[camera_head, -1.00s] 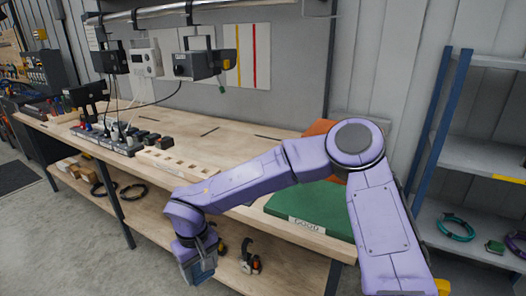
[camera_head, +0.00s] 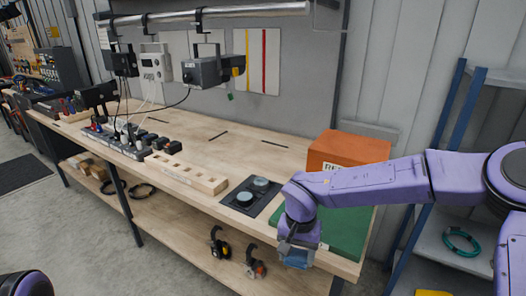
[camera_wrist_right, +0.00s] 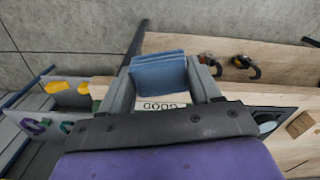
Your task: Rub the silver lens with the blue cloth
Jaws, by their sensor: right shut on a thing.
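My right gripper (camera_head: 298,244) is shut on the folded blue cloth (camera_head: 296,259), in front of the bench's front edge. In the right wrist view the cloth (camera_wrist_right: 158,74) sits between the two grey fingers. Two round greyish lenses lie on a dark mat (camera_head: 236,188) to the left of the gripper: a rear one (camera_head: 261,183) and a front one (camera_head: 244,199). I cannot tell surely which is the silver one. The cloth is apart from both. Part of one lens (camera_wrist_right: 267,127) shows at the right of the wrist view. My left gripper is out of view.
A green tray (camera_head: 345,228) lies under and behind my right forearm, with an orange box (camera_head: 345,150) behind it. A wooden block with holes (camera_head: 185,173) lies left of the mat. Clamps (camera_head: 254,265) lie on the lower shelf. The bench (camera_head: 215,150) is clear behind the block.

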